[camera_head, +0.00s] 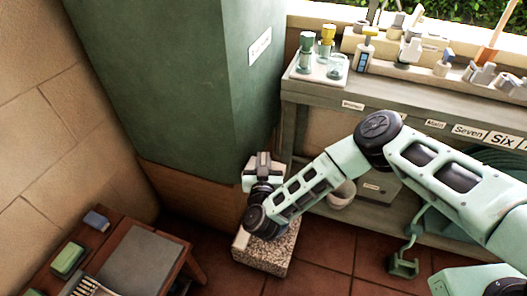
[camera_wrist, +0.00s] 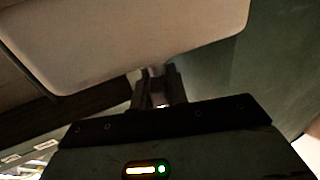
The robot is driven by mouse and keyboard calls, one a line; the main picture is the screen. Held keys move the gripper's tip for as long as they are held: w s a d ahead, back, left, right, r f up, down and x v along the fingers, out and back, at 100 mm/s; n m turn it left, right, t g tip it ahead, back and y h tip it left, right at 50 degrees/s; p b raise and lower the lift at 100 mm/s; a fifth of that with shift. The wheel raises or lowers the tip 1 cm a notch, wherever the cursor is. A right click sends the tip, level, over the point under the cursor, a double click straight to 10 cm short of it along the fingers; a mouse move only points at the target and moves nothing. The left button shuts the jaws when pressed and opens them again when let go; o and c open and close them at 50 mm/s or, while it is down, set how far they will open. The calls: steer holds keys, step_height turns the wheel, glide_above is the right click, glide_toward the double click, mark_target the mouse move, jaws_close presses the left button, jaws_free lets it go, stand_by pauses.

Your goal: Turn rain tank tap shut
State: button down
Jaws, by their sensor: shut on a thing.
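The tall green rain tank (camera_head: 165,75) stands against the wall at the upper left, with a white label on its right face. My gripper (camera_head: 263,160) is at the foot of the tank's right-hand edge, above a speckled stone block. In the wrist view my gripper's dark fingers (camera_wrist: 158,88) are close together, shut on a small part that I take to be the tap. The tap is mostly hidden by my gripper and the dim light, so its angle cannot be made out.
A workbench (camera_head: 315,95) with taps and fittings stands on the right. The stone block (camera_head: 262,258) is on the tiled floor below my gripper. A low wooden table (camera_head: 180,262) is at the lower left. In the wrist view a large pale shape (camera_wrist: 130,35) hangs close above the fingers.

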steer(key=m+h+p, duration=0.1)
steer(key=h+p, duration=0.1)
steer(key=shift+r+m+h, duration=0.2)
steer(key=shift+m+h, duration=0.2)
steer(key=shift+f+h+p, duration=0.1)
steer(key=shift+h+p, duration=0.2)
steer(key=shift+p, duration=0.3)
steer(key=shift+f+m, duration=0.15)
steer(key=shift+m, duration=0.15)
steer(key=shift+w, duration=0.1)
steer(key=c, duration=1.4)
jaws_free()
